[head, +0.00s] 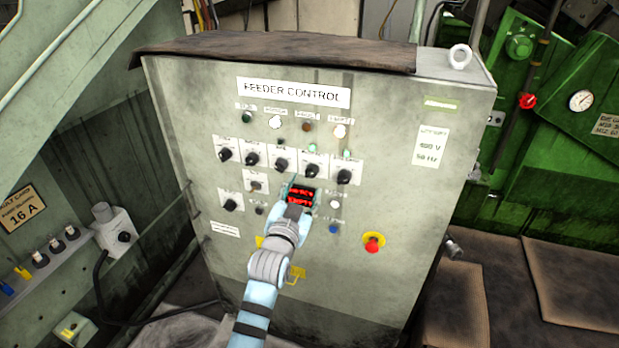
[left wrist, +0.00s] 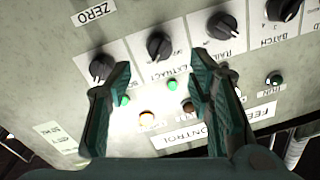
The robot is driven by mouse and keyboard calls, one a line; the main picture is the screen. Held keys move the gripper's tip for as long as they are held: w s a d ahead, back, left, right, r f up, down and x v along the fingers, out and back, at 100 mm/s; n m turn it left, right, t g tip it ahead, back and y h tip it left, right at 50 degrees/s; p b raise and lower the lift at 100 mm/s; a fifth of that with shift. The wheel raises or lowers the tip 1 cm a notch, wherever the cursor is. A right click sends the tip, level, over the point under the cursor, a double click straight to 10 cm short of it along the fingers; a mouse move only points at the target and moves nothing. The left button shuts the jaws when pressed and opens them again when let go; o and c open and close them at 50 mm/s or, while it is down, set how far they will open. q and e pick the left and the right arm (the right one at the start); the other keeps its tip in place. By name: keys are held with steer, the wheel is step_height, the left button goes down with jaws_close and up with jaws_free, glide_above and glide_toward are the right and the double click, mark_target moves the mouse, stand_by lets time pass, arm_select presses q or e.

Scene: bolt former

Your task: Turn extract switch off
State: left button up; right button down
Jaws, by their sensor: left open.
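The extract switch is a black rotary knob (left wrist: 158,46) with its EXTRACT label beside it in the left wrist view, which shows the panel upside down. In the head view it appears to be the fourth knob (head: 311,171) from the left in the upper row. My left gripper (left wrist: 162,66) is open, its teal fingers on either side of this knob in the picture; contact cannot be told. In the head view my left gripper (head: 303,184) is in front of the panel, just below the knob row. The knob's pointer setting is too small to read. My right gripper is not in view.
The FEEDER CONTROL cabinet (head: 190,110) fills the middle. A neighbouring knob (left wrist: 101,67) lies close to one finger. A red emergency button (head: 373,243) is at lower right. Green machinery (head: 570,130) stands to the right.

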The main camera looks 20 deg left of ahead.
mark_target(310, 175)
arm_select(q)
steer(key=w, duration=0.4)
steer(key=w+b, duration=0.1)
steer(key=w, duration=0.1)
steer(key=shift+f, duration=0.25)
steer(key=shift+w+r, duration=0.1)
steer(key=shift+w, duration=0.2)
steer(key=shift+s, duration=0.1)
jaws_close()
